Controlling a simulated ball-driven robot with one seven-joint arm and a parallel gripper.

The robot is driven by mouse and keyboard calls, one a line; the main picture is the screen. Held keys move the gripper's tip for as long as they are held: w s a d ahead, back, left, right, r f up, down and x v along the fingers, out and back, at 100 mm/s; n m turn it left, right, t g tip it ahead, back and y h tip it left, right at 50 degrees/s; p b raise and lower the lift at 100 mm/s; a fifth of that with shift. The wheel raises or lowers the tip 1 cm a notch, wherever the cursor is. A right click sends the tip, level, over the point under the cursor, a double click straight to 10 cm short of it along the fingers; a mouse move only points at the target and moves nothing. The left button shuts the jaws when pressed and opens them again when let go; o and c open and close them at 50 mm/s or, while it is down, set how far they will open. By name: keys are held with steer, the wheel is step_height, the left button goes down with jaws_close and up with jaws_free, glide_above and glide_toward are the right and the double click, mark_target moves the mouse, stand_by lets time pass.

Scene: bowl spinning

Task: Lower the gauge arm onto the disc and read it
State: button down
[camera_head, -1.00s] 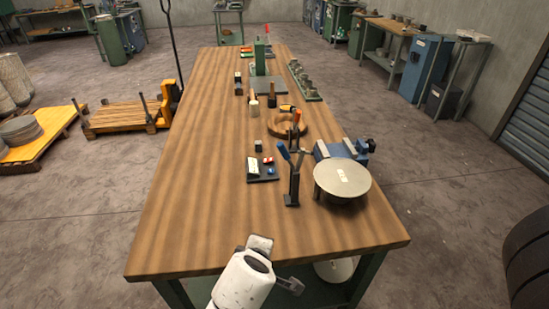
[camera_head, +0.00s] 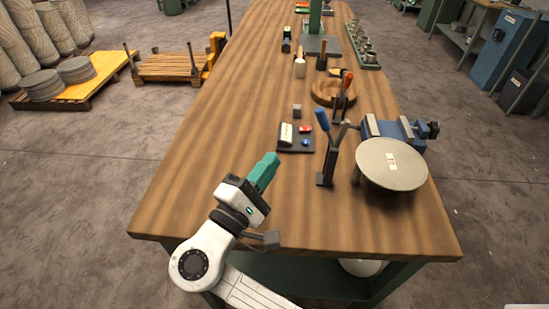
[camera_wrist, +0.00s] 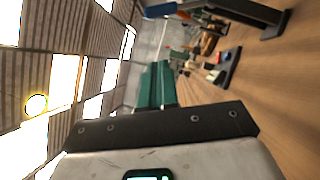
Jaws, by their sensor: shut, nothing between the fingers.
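The metal disc (camera_head: 392,163) lies flat at the right edge of the wooden bench, with a small pale label on its middle. The gauge arm (camera_head: 328,146) is a dark upright post with a blue-handled lever, just left of the disc. Its lever is tilted up, apart from the disc. In the wrist view its blue handle (camera_wrist: 161,10) and dark post show at the top. My gripper (camera_head: 268,165) has green fingers, shut and empty, above the front left of the bench, left of the gauge arm. The fingers also show in the wrist view (camera_wrist: 154,86).
A blue vise (camera_head: 393,132) stands behind the disc. A dark tray (camera_head: 296,140) with small items lies left of the gauge arm. A wooden ring (camera_head: 333,93) and several tools stand farther back. The bench's front (camera_head: 330,230) is clear.

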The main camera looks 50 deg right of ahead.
steer(key=s+r+p+x, duration=0.1)
steer(key=s+p+x, duration=0.1)
steer(key=x, duration=0.8)
steer(key=shift+s+d+p, duration=0.3)
steer(key=shift+d+p, duration=0.1)
steer(key=shift+r, duration=0.15)
steer(key=shift+s+d+r+m, duration=0.1)
steer(key=shift+s+r+m, duration=0.1)
steer(key=shift+m, duration=0.2)
